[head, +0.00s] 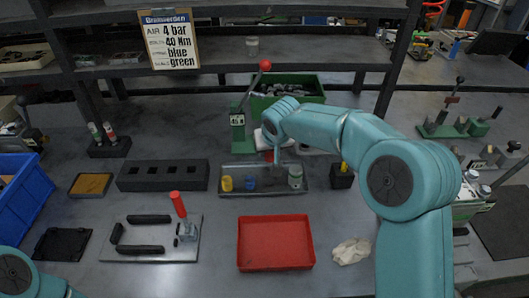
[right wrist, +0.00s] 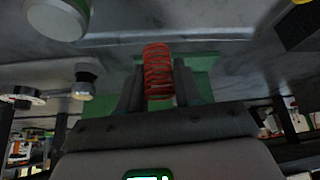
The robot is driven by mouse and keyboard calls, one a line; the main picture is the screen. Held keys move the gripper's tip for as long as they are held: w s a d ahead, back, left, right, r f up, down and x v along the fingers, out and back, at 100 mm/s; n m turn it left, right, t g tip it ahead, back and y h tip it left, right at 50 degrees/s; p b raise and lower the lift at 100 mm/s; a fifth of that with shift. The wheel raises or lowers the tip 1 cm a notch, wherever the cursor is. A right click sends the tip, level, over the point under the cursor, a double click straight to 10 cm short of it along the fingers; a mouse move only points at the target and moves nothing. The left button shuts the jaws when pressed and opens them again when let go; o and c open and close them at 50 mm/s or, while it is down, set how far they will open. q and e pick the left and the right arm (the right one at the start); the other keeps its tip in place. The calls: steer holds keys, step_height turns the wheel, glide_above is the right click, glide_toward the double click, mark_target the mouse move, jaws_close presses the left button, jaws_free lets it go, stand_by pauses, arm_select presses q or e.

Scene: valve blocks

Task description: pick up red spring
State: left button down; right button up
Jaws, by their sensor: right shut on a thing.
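The red spring (right wrist: 158,72) stands out between the two fingers of my right gripper (right wrist: 158,88) in the right wrist view. The fingers are shut on it from both sides. In the head view my right gripper (head: 273,152) points down over the back part of the grey tray (head: 262,194), and a bit of red shows below it. I cannot tell whether the spring still touches the tray. A yellow piece (head: 226,183) and a blue piece (head: 250,183) stand in the tray. My left gripper is out of view.
A green press with a red knob (head: 265,65) stands behind. A red tray (head: 275,243) lies in front, and a fixture plate with a red-handled clamp (head: 178,204) is at left. A rag (head: 351,251) lies right.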

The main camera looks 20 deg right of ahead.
steer(key=s+b, duration=0.2)
steer(key=s, duration=0.1)
steer(key=s+b, duration=0.3)
steer(key=s+f+b, duration=0.1)
steer(key=s+b, duration=0.1)
steer(key=s, duration=0.1)
steer(key=shift+s+a, duration=0.4)
steer(key=r+b, duration=0.1)
steer(key=b, duration=0.4)
glide_above(290, 229)
steer(key=shift+w+r+p, duration=0.1)
steer(key=shift+r+p, duration=0.1)
steer(key=shift+p, duration=0.2)
